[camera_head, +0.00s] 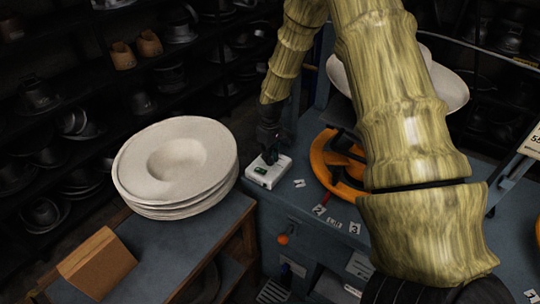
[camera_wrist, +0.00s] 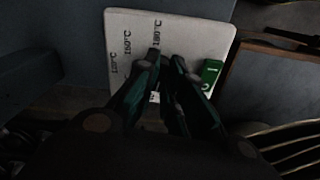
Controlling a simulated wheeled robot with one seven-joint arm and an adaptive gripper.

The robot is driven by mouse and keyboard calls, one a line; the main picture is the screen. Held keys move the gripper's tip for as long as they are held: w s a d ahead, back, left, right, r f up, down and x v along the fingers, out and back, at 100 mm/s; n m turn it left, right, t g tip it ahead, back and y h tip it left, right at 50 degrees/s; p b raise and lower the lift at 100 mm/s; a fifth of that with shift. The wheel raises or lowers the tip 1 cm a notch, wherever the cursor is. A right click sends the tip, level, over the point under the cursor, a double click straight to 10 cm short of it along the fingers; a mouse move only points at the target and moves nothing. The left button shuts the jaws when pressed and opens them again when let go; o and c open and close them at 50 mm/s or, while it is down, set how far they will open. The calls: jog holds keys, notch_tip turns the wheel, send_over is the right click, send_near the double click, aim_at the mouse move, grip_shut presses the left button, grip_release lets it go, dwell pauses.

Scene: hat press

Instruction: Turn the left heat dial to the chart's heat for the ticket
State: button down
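The left heat panel (camera_head: 262,180) is a small white box on the blue bench. My gripper (camera_head: 269,156) points down over the box. In the wrist view my gripper's two dark green fingers (camera_wrist: 166,60) reach over the panel with a narrow gap between them. The dial is hidden behind the fingers, so its setting and whether they hold it cannot be seen. A partly cut-off card (camera_head: 534,142) shows "55" at the right edge.
An orange wheel (camera_head: 325,160) stands just right of the box, partly behind my arm. Numbered tags (camera_head: 354,228) lie on the bench. A stack of pale hat blanks (camera_head: 175,165) and a brown block (camera_head: 97,262) are on the left table. Dark hat shelves stand behind.

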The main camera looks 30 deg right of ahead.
jog(key=shift+m, duration=0.3)
jog(key=m, duration=0.3)
jog(key=shift+w+m+b, duration=0.1)
jog(key=shift+m+b, duration=0.2)
jog(key=shift+m, duration=1.9)
jog(key=c, duration=1.5)
grip_release()
notch_tip(320, 180, up, 12)
